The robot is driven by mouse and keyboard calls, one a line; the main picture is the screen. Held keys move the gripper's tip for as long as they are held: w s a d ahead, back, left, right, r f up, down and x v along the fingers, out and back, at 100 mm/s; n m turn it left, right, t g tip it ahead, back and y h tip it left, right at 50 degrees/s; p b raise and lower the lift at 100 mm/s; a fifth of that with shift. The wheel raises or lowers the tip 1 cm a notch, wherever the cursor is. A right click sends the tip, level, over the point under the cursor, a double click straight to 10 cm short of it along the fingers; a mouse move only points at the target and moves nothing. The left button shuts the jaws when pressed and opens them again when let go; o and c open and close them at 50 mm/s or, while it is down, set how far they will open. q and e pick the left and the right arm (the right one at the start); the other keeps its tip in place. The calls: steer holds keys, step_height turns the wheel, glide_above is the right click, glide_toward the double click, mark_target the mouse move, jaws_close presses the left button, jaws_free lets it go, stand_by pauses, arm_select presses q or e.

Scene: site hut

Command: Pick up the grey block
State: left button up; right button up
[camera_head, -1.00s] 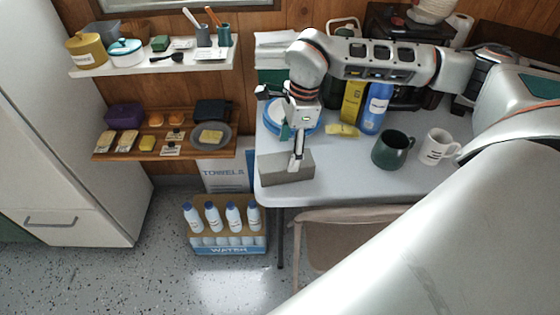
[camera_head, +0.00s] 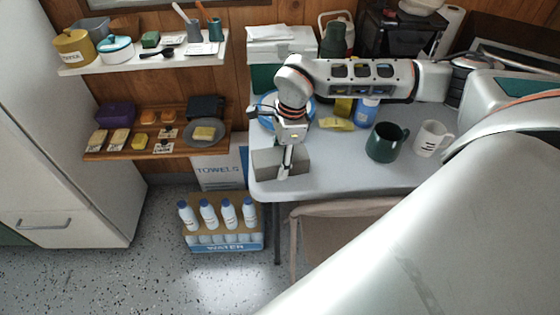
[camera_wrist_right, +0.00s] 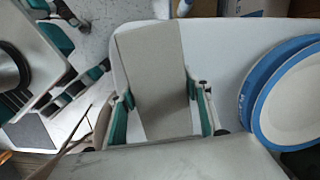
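The grey block (camera_head: 262,162) lies on the front left corner of the table (camera_head: 340,177). My right gripper (camera_head: 285,172) points down over it, and a finger crosses the block's near face. In the right wrist view the block (camera_wrist_right: 152,75) lies lengthwise between the two fingers of that gripper (camera_wrist_right: 161,105). They are spread on either side, very close to its sides; firm contact does not show. The block still rests on the table. My left gripper is not identifiable in either view.
A blue-rimmed plate (camera_wrist_right: 262,88) is close beside the block.

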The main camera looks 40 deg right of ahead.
mark_target(280, 154)
steer(key=c, duration=0.6)
steer(key=shift+w+r, duration=0.1)
jaws_close()
steer(key=shift+r, duration=0.35)
step_height(280, 154, up, 19)
steer(key=p, duration=0.2)
steer(key=shift+r, duration=0.15)
